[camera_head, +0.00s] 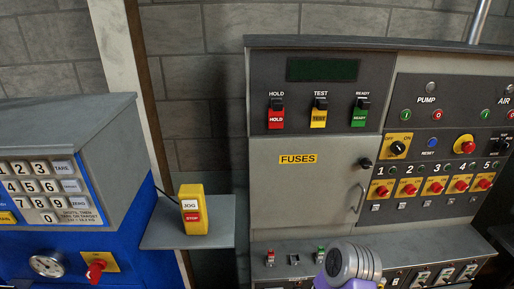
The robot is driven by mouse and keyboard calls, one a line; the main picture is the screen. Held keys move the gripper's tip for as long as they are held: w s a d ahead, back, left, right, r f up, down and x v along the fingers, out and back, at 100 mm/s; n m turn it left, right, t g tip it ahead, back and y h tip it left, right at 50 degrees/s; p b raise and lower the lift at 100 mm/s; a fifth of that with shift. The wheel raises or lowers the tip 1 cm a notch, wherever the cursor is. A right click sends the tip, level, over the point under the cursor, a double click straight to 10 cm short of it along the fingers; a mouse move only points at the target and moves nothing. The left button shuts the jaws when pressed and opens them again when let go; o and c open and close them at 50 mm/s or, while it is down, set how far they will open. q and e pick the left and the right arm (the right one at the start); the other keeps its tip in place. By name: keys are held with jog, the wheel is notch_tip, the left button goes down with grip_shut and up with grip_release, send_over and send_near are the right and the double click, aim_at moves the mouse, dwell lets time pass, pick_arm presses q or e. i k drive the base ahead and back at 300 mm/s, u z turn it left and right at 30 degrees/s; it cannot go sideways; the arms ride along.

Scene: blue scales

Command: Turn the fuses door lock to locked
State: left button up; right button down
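The fuses door (305,200) is a grey panel with a yellow FUSES label (298,159), and it looks closed. A small black knob (365,163) sits at the door's upper right and appears to be the lock; its markings are too small to read. A thin curved handle (358,198) is below it. A rounded grey and purple part at the bottom centre looks like a link of my own arm, well below the lock. No gripper fingers show, and nothing touches the knob or the handle.
HOLD, TEST and READY switches (319,112) are above the door. Pump controls and several red knobs (410,189) are to its right. A ledge with small switches (320,254) juts out below. A yellow jog box (193,210) stands on a shelf at left, beside a blue keypad console (95,240).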

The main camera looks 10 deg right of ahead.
aim_at(365, 163)
jog(key=k, duration=0.5)
jog(key=z, duration=0.3)
jog(key=i, duration=0.55)
jog(key=z, duration=1.95)
jog(key=i, duration=0.9)
jog(key=u, duration=0.05)
